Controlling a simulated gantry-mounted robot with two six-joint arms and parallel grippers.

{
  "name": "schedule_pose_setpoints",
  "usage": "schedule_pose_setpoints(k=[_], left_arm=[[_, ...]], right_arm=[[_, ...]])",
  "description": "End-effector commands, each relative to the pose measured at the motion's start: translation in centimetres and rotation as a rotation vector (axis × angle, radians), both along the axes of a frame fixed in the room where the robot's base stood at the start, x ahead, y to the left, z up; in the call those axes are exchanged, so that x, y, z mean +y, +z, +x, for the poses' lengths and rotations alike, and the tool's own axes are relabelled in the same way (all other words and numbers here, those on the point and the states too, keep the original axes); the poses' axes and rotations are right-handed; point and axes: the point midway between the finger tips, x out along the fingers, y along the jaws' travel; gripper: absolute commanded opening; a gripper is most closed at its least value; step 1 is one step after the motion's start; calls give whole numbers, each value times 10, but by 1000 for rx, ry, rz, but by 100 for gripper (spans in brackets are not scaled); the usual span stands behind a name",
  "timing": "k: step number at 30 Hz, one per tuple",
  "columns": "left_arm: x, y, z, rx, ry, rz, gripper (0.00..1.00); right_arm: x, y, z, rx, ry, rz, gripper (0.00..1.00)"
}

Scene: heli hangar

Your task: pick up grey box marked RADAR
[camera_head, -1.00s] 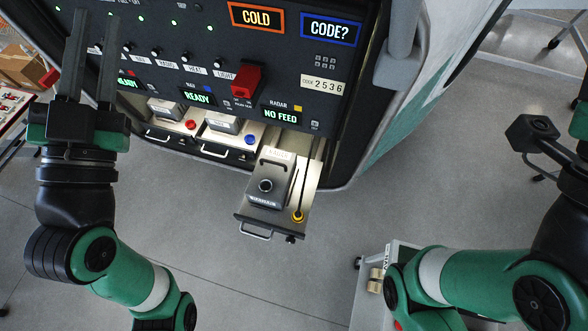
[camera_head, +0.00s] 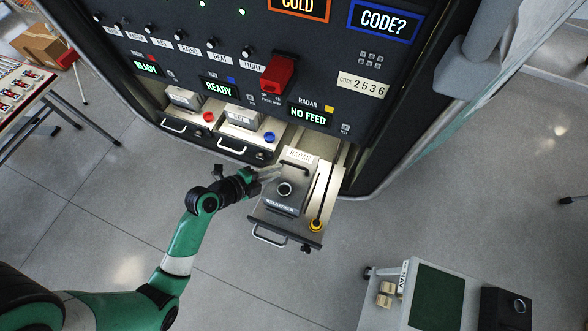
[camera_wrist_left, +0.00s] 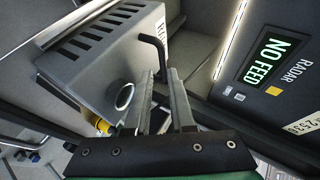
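The grey box (camera_head: 284,189) sits on a pulled-out drawer tray under the RADAR "NO FEED" display. In the left wrist view the two fingers (camera_wrist_left: 163,82) are apart, close to the bent black handle (camera_wrist_left: 152,44) of the box (camera_wrist_left: 98,62). I cannot tell whether they touch it. My right gripper is out of view.
Two neighbouring trays hold grey boxes beside a red button (camera_head: 208,117) and a blue button (camera_head: 269,136). The panel (camera_head: 215,50) rises behind. A cart (camera_head: 437,296) is at lower right. The floor between is clear.

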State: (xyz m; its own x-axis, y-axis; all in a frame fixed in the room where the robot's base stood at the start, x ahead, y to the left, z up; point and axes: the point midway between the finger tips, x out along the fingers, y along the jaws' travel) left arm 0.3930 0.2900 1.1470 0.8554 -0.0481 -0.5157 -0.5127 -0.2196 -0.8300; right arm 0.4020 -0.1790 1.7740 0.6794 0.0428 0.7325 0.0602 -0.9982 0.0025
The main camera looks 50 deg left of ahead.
Motion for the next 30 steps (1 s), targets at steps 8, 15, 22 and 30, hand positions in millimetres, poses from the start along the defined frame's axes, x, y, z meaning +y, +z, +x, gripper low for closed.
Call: schedule_pose_setpoints(k=[8, 15, 22, 30], left_arm=[[-2, -11, 25, -1, 1, -1, 22], [-4, -20, 43, 0, -2, -1, 22], [-6, -36, 68, -1, 0, 0, 22], [-6, -37, 69, -2, 1, 1, 17]], right_arm=[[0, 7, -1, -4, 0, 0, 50], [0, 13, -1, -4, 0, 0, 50], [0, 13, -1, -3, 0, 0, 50], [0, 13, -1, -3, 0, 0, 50]])
